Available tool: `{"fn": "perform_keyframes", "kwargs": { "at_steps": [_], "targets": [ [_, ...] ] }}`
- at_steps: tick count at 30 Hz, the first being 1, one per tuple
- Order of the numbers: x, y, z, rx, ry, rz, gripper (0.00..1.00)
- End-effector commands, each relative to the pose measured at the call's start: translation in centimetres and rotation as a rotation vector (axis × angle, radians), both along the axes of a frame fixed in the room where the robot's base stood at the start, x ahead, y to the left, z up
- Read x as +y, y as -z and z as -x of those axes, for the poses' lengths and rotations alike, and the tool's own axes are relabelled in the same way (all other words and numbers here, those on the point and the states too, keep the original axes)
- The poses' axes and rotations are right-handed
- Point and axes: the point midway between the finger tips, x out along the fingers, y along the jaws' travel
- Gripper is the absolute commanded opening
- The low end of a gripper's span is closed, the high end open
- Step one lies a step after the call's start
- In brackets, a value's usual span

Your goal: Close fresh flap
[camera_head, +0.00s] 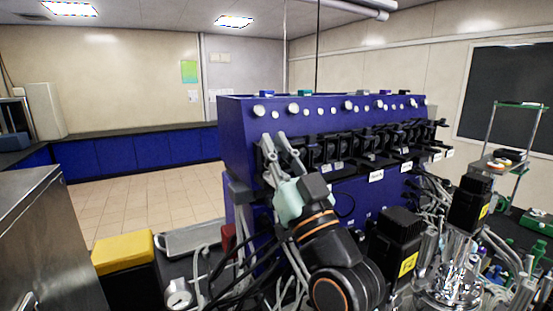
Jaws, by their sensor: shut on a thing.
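A row of black pump heads with flaps (345,147) runs along the front of the blue bioreactor control unit (236,125). Small white labels sit below some of them, too small to read, so I cannot tell by label which flap is the fresh one. My gripper (274,138) is at the left end of this row, its two grey fingers pointing up at the leftmost pump head. It is shut on a dark part there, seemingly the pump flap. The fingers and wrist hide much of that pump head, so the flap's angle cannot be told.
Black motor units (398,237) and a glass vessel (455,283) with tubes stand at the right front. Cables and tubing hang below the pumps. A yellow-lidded box (122,252) and a grey tray (190,238) lie at the left. Open floor is behind them.

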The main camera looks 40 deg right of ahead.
Motion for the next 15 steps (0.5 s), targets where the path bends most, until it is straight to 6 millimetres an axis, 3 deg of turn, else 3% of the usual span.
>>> {"fn": "perform_keyframes", "kwargs": {
  "at_steps": [8,9,13,15],
  "targets": [
    [0.0,-0.04,-0.01,0.0,0.0,0.0,0.0],
    [-0.01,-0.04,0.0,0.0,0.0,0.0,0.17],
    [0.0,-0.03,0.0,0.0,0.0,0.0,0.39],
    [0.0,-0.03,0.0,0.0,0.0,0.0,0.42]
  ]
}}
